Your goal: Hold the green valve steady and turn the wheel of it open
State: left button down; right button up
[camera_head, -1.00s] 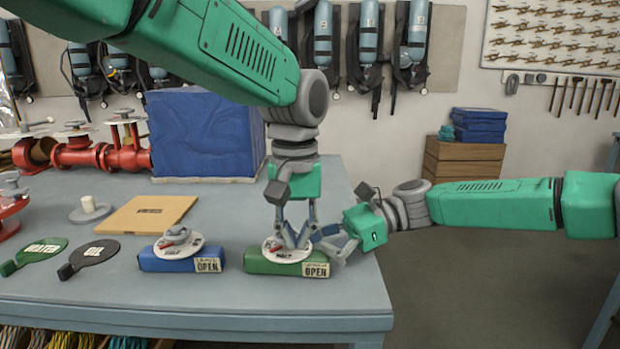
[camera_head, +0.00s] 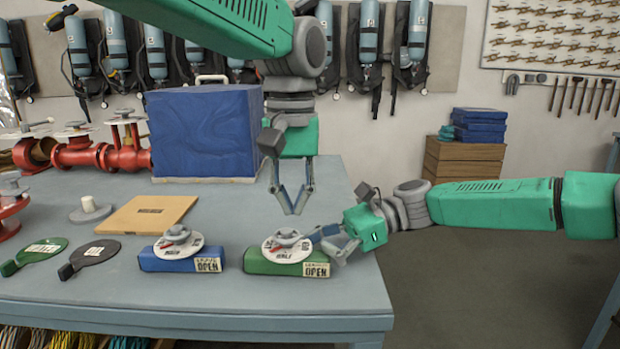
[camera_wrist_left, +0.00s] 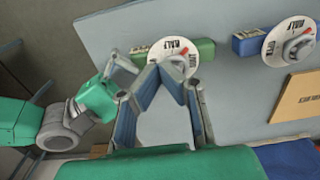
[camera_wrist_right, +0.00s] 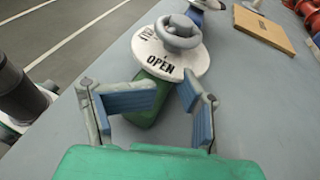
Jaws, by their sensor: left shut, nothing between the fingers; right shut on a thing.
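The green valve (camera_head: 265,265) lies near the table's front right, with an OPEN tag on its front. A white lettered dial (camera_head: 272,249) with a red mark and a grey wheel (camera_head: 288,239) sit on top. My right gripper (camera_head: 333,247) is shut on the green valve's right end; the right wrist view shows its fingers (camera_wrist_right: 167,98) on either side of the green body (camera_wrist_right: 147,112), below the OPEN lettering. My left gripper (camera_head: 296,207) is shut and empty, pointing down, raised clear above and behind the wheel. In the left wrist view its fingertips (camera_wrist_left: 160,72) partly cover the dial.
A blue valve (camera_head: 180,262) with a similar dial stands just left of the green one. A cardboard sheet (camera_head: 147,214), two paddle-shaped tags and red pipe fittings (camera_head: 75,155) lie further left. A large blue-covered box (camera_head: 203,132) stands behind. The table's right edge is close.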

aim_at(287, 235)
pick_arm(q)
jog(key=shift+a+f, duration=0.55)
jog(key=shift+f, duration=0.5)
jog(key=shift+a+f, duration=0.5)
jog(key=shift+f, duration=0.55)
jog(key=shift+a+f, duration=0.55)
jog(key=shift+f, duration=0.5)
jog(key=shift+w+d, duration=0.1)
jog(key=shift+w, duration=0.1)
jog(key=shift+d, duration=0.2)
jog(key=shift+s+d, duration=0.1)
jog(key=shift+d, duration=1)
jog(key=shift+w+d+r, duration=0.1)
jog(key=shift+w+d, duration=0.1)
jog(key=shift+d, duration=0.05)
